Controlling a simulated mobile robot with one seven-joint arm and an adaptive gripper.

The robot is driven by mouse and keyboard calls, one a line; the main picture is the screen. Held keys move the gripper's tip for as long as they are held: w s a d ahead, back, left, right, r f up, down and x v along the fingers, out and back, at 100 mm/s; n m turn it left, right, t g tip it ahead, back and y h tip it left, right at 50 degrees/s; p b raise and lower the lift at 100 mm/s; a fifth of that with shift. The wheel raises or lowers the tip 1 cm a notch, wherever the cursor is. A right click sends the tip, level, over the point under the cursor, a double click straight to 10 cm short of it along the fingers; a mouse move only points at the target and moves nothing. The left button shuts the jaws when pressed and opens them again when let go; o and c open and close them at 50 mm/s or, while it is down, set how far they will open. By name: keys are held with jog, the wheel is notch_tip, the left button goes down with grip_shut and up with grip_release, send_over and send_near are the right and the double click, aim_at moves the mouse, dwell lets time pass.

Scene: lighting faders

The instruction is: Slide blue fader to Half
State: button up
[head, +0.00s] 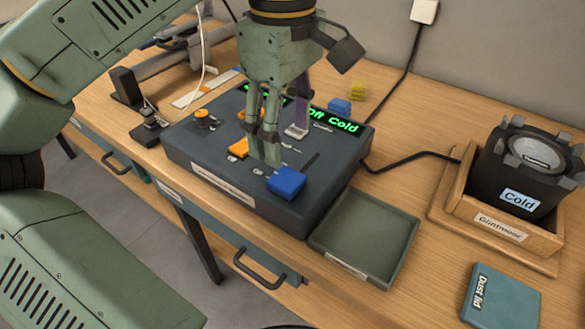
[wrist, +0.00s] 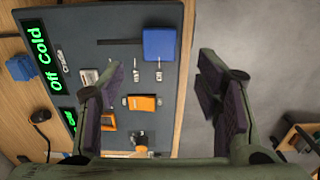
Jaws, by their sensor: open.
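The blue fader (head: 287,184) is a square cap at the front right of the dark console (head: 205,158). Its dark slot runs from it toward the back; the cap sits at the front end. It also shows at the top of the wrist view (wrist: 159,44), with the slot to its left. My gripper (head: 263,150) points down over the console, left of the blue fader in the head view. In the wrist view my gripper (wrist: 163,75) has its fingers wide apart with nothing between them; the blue cap lies ahead of the fingertips, apart from them.
An orange fader (head: 238,148) and an orange knob (head: 202,120) are to the left. A display (head: 335,121) reads "Off Cold". A grey tray (head: 367,236) adjoins the console's right side. A black lamp (head: 520,170) labelled "Cold" stands in a wooden box (head: 497,222).

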aim_at(287, 178)
notch_tip(287, 178, down, 8)
jog(key=shift+f+p, duration=0.1)
jog(key=shift+p, duration=0.25)
grip_shut()
dwell(0.7)
